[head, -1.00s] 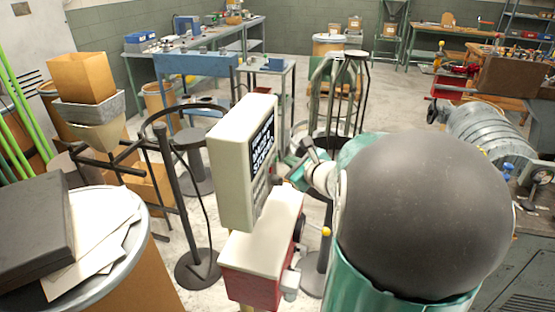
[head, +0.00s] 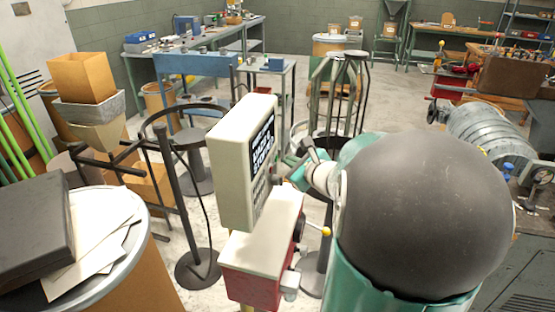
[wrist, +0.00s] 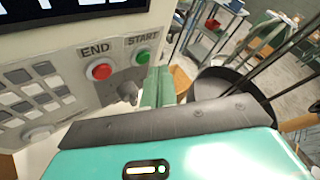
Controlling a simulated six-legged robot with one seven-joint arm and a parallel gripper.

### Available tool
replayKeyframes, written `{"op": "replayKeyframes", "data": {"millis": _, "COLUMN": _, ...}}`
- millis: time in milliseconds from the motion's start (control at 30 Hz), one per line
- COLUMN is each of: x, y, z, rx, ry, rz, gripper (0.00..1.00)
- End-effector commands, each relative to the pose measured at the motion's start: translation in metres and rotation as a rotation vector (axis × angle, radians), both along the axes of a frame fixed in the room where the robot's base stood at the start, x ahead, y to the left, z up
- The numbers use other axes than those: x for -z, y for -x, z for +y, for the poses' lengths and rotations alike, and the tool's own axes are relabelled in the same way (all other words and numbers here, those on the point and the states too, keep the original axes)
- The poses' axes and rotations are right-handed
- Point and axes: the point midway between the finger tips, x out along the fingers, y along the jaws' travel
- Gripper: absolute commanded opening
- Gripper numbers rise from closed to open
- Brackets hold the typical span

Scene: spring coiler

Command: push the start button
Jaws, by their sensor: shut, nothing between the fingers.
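The green start button (wrist: 143,57) sits on the right part of a pale control panel, under the label START. A red button (wrist: 100,71) under the label END is to its left. My gripper (wrist: 156,78) is shut and empty. In the wrist view its green fingertips show just below and right of the start button; I cannot tell whether they touch the panel. In the head view my gripper (head: 289,168) is beside the lower right side of the control box (head: 230,172).
The control box stands above a red and white machine (head: 255,265) with a yellow-tipped lever (head: 326,232). A grey keypad (wrist: 35,98) and a dark knob (wrist: 128,92) are on the panel. A black ring stand (head: 170,180) is left of the box.

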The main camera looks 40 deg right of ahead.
Motion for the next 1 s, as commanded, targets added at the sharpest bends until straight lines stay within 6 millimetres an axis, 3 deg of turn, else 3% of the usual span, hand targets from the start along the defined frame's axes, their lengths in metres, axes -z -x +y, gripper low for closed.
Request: {"op": "replayKeyframes", "data": {"millis": 1000, "x": 0.0000, "y": -0.0057, "z": 0.0049, "rx": -0.002, "ry": 0.000, "rz": 0.000, "gripper": 0.00}}
